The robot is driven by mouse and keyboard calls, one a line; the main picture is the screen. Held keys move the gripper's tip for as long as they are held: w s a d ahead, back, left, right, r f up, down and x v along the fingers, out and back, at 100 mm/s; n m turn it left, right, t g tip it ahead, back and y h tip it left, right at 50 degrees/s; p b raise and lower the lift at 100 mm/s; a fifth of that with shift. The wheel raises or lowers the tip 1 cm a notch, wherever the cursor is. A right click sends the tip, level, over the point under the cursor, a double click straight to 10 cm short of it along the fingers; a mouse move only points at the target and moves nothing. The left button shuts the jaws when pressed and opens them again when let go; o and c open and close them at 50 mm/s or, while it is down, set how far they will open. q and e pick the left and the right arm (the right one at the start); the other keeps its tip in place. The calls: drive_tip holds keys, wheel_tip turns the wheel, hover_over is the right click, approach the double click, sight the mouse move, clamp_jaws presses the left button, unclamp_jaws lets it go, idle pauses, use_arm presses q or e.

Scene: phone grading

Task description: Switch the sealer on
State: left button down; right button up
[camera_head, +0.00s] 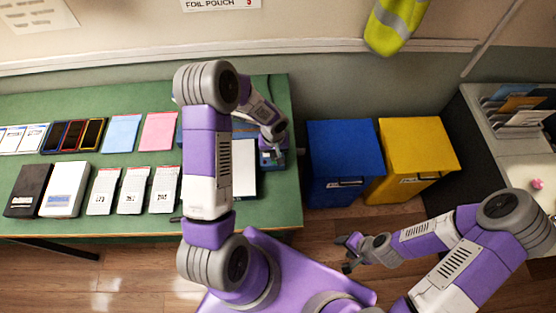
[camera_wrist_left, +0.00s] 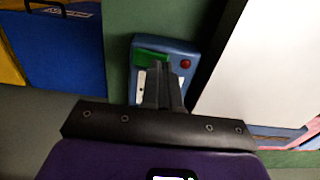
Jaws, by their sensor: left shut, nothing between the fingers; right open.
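A small blue box (camera_head: 272,161) sits near the right end of the green table. In the left wrist view the blue box (camera_wrist_left: 191,47) has a green part (camera_wrist_left: 150,57) and a round red button (camera_wrist_left: 185,63). I cannot tell from its look alone that it is the sealer or part of it. My left gripper (camera_head: 274,146) is shut and empty over the box, and its fingers (camera_wrist_left: 164,68) cover part of its front beside the red button. Whether they touch it is unclear. My right gripper (camera_head: 347,254) is open and empty, low over the floor, away from the table.
A flat white panel (camera_head: 244,168) lies left of the box. Phones (camera_head: 73,135), coloured sheets (camera_head: 123,133), labelled cards (camera_head: 133,190) and boxes (camera_head: 64,190) fill the table further left. Blue (camera_head: 343,160) and yellow (camera_head: 417,155) bins stand right of the table.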

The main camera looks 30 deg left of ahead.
use_arm(q)
drive_tip(key=shift+f+b, duration=0.7)
drive_tip(key=shift+r, duration=0.1)
drive_tip(key=shift+r+p, duration=2.1)
drive_tip(key=shift+r, duration=1.35)
